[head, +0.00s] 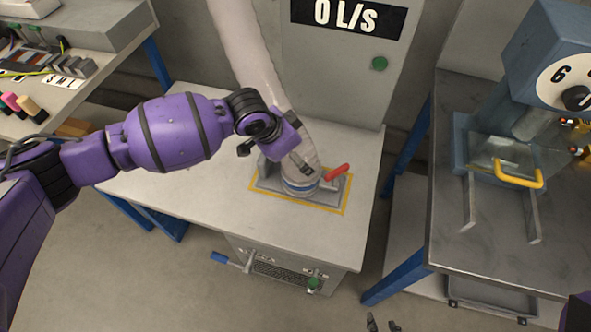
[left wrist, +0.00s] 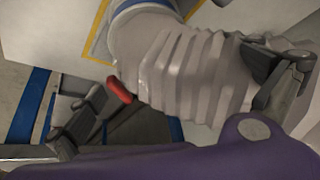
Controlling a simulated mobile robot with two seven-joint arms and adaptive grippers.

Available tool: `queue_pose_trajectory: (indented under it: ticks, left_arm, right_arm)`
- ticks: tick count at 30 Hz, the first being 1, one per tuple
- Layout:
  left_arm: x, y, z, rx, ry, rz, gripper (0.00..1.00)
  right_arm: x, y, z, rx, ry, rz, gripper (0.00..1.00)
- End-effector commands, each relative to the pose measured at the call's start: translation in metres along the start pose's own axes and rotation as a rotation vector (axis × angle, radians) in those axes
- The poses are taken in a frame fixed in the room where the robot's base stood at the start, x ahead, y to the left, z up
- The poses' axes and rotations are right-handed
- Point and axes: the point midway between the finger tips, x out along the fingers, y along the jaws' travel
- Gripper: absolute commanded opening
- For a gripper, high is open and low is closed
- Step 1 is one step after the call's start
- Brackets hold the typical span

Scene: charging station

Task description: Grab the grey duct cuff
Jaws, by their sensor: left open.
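The grey duct cuff (head: 303,165) is the ribbed lower end of a pale duct hose (head: 245,50). It stands on a grey mount with a blue ring (head: 300,187) on the table. In the left wrist view the ribbed cuff (left wrist: 175,75) fills the middle. My left gripper (head: 262,157) is beside the cuff's upper part, partly covering it. Its fingers (left wrist: 182,75) are spread, one left of the cuff and one overlapping its right edge. I cannot tell whether they touch it. My right gripper (head: 383,323) shows only its parted fingertips at the bottom edge.
A red lever (head: 337,172) sticks out beside the cuff, inside a yellow outline on the table (head: 200,170). A panel reading 0 L/S (head: 347,15) stands behind. A bench with a blue gauge machine (head: 548,60) is at right. A cluttered workbench (head: 50,100) is at left.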

Motion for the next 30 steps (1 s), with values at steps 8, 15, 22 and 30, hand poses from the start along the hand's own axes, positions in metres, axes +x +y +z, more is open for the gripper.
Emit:
queue_pose_trajectory:
  ticks: [8,15,22,30]
  left_arm:
    - [0.012,0.012,0.024,-0.060,-0.092,0.045,1.00]
    - [0.040,0.013,0.025,-0.059,-0.089,0.045,1.00]
    - [0.073,0.014,0.026,-0.058,-0.088,0.045,1.00]
    - [0.079,0.014,0.027,-0.057,-0.087,0.043,1.00]
  right_arm:
    - [0.001,0.000,-0.006,-0.004,0.013,0.000,0.33]
    - [0.002,-0.003,0.002,-0.001,0.000,-0.003,0.33]
    - [0.004,-0.002,0.007,-0.003,-0.007,-0.002,0.33]
    - [0.004,-0.002,0.007,-0.004,-0.006,-0.001,0.33]
